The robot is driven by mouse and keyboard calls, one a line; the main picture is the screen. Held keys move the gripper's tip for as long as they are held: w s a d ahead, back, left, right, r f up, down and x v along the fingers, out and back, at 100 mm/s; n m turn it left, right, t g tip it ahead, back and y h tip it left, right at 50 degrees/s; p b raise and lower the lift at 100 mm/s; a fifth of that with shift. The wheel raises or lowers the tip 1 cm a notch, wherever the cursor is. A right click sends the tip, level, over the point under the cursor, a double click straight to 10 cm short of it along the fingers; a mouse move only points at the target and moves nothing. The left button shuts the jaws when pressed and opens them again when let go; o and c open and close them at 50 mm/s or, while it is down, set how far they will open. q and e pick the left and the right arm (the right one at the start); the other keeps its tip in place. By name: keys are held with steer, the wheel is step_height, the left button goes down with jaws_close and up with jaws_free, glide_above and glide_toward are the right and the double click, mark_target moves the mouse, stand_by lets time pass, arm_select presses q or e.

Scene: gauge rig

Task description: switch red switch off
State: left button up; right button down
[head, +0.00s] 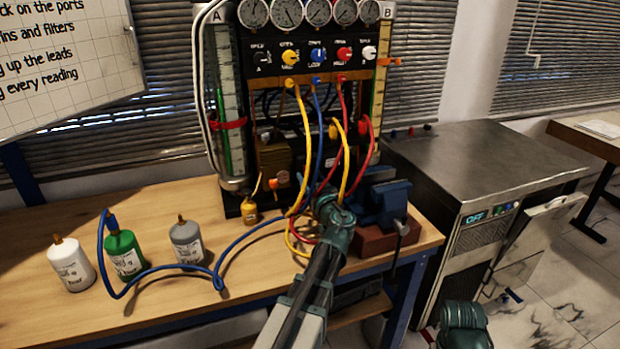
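A red knob-like switch (344,53) sits on the black panel (268,66) of the gauge rig, between a blue knob (317,54) and a white knob (369,52). Its position, on or off, is too small to read. My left arm reaches up the middle of the head view, and its teal end (334,215) is in front of the hoses, well below the panel and apart from the switch. The fingers cannot be made out there. Only a teal part of my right arm shows at the bottom right; its gripper is out of view.
Yellow, blue and red hoses hang below the panel. A blue vise (385,203) stands right of my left arm. White, green (125,257) and grey bottles stand on the bench (60,318) at left. A metal cabinet (480,165) with an OFF display is at right.

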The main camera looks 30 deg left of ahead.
arm_select(q)
steer(key=v, duration=1.3)
steer(key=shift+s+d+f, duration=0.1)
